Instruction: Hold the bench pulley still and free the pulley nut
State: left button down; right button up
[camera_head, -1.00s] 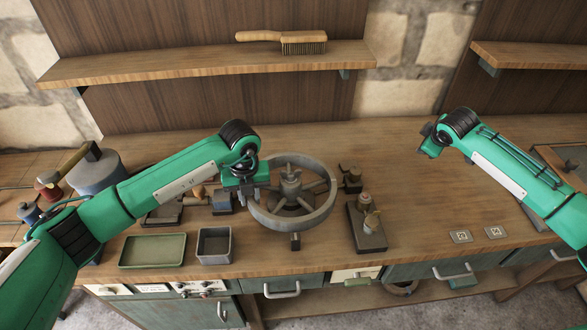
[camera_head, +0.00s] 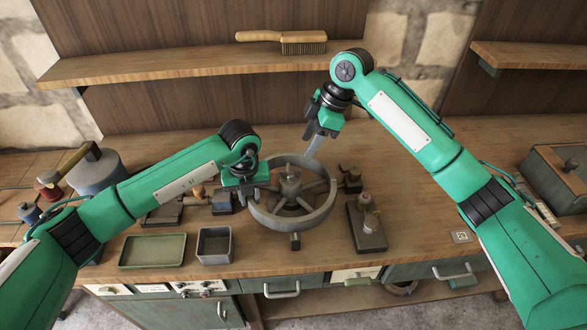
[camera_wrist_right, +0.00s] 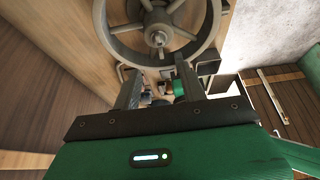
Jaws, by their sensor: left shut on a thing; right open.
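The bench pulley (camera_head: 293,224) is a grey spoked wheel lying on the workbench; it also shows at the top of the right wrist view (camera_wrist_right: 114,42). The pulley nut (camera_head: 290,176) sits at its hub and shows as a small bright round piece in the right wrist view (camera_wrist_right: 157,38). My left gripper (camera_head: 249,193) is shut on the left side of the pulley rim; its fingertips are partly hidden. My right gripper (camera_head: 313,142) is open above the back right of the pulley.
A green tray (camera_head: 153,251) and a grey box (camera_head: 215,246) stand at the front left. A dark block with a metal fitting (camera_head: 367,236) stands right of the pulley. A brush (camera_head: 303,43) lies on the shelf. Bench space right of the block is mostly clear.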

aim_at(291, 174)
pick_arm(q)
jog(key=shift+f, duration=0.1)
pick_arm(e)
jog(key=x, duration=1.1)
jog(key=shift+c, duration=0.4)
grip_shut()
